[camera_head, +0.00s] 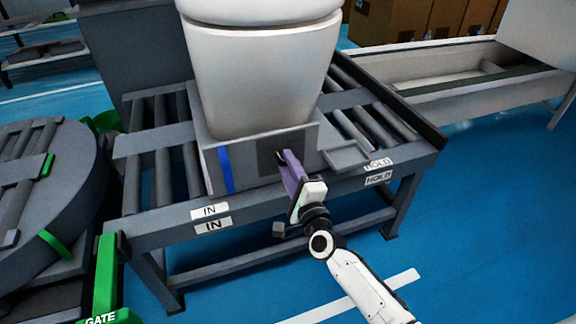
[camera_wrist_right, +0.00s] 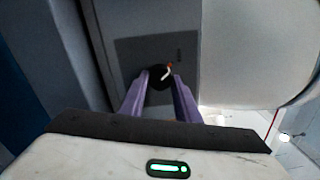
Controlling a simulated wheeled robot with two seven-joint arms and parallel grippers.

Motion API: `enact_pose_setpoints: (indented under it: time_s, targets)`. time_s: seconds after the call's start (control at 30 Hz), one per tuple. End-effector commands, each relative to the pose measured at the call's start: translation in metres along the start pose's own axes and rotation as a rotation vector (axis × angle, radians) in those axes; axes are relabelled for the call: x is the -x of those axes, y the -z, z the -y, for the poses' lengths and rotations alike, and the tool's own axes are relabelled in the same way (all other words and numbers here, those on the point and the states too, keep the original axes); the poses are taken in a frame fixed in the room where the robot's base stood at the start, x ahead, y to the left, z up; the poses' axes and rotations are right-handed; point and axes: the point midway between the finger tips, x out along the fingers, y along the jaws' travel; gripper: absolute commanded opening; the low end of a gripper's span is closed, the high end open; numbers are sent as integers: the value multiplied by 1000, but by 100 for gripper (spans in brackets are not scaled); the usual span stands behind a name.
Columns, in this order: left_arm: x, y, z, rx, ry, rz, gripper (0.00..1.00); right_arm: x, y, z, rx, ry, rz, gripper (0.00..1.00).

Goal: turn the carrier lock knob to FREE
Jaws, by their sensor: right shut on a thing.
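The carrier lock knob (camera_wrist_right: 158,78) is a small dark round knob with a white and orange pointer, on a dark panel on the carrier's front face. My right gripper (camera_wrist_right: 159,84) has its two purple fingers on either side of the knob and is shut on it. In the head view the right gripper (camera_head: 283,157) reaches the dark panel (camera_head: 268,160) on the grey carrier (camera_head: 210,167), and its fingers hide the knob there. The panel's lettering is too small to read. My left gripper is not in view.
A white toilet (camera_head: 262,75) stands on the carrier. The carrier sits on a roller conveyor (camera_head: 160,150) with IN and HOLD labels on its front edge. A round roller turntable (camera_head: 45,190) and a green GATE post (camera_head: 106,275) are at the left. Blue floor is open at the lower right.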

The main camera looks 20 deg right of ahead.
Motion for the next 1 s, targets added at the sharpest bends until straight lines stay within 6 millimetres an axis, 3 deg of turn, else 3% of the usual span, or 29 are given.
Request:
enact_pose_setpoints:
  time_s: [0.33,0.37,0.47,0.8,1.0]
  targets:
    - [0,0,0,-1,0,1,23,0,0,0,5,1,0,7]
    - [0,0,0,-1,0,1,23,0,0,0,5,1,0,31]
    - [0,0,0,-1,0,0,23,0,0,0,5,1,0,48]
    - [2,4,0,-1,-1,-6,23,3,0,0,3,-1,0,48]
    - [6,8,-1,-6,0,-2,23,31,0,1,4,-3,0,48]
